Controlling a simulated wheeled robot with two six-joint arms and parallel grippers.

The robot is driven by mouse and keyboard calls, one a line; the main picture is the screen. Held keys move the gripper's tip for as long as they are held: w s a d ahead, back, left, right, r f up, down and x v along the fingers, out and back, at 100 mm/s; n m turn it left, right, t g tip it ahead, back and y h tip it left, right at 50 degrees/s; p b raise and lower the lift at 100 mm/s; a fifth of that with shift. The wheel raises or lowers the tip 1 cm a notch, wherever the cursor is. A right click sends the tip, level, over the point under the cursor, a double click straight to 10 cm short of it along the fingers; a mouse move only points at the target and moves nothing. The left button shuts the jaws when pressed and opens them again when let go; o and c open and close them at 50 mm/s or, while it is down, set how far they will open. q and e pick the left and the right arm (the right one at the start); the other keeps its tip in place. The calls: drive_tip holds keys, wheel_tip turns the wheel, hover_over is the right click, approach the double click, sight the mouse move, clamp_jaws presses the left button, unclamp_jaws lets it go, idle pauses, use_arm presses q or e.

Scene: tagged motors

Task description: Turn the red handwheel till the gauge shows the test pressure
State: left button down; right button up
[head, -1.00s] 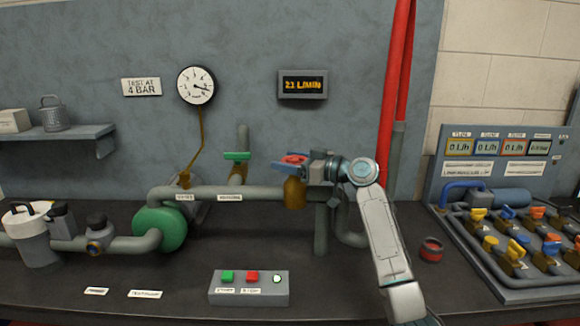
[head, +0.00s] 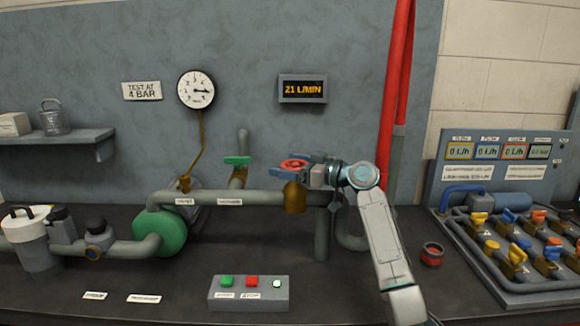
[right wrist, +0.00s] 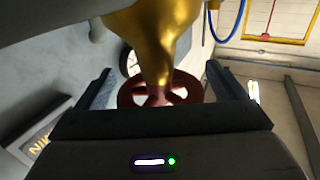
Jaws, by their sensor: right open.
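The red handwheel (head: 294,163) sits on top of a brass valve (head: 295,198) on the grey pipe. My right gripper (head: 301,167) is open at the wheel. In the right wrist view the wheel (right wrist: 130,96) lies between the two spread fingers (right wrist: 160,88), with gaps on both sides; the brass body partly covers it. The round white gauge (head: 196,89) hangs on the wall, its needle pointing right; its numbers are too small to read. The sign (head: 142,90) beside it reads "TEST AT 4 BAR". My left gripper is out of view.
A display (head: 302,89) reads 21 L/MIN. A green-handled valve (head: 237,161) and a green pump (head: 160,233) stand left of the wheel. A button box (head: 248,295) lies in front, a red-topped pot (head: 432,254) to the right. A valve panel (head: 503,174) stands at far right.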

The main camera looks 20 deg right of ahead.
drive_tip(key=shift+s+d, duration=0.15)
drive_tip(key=shift+d, duration=0.05)
use_arm(q)
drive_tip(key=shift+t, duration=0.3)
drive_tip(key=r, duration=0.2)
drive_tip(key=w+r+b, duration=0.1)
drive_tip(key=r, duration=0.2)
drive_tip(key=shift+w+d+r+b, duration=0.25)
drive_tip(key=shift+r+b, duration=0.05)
drive_tip(key=shift+b, duration=0.05)
use_arm(e)
drive_tip(key=v, duration=0.7)
drive_tip(key=shift+a, duration=0.1)
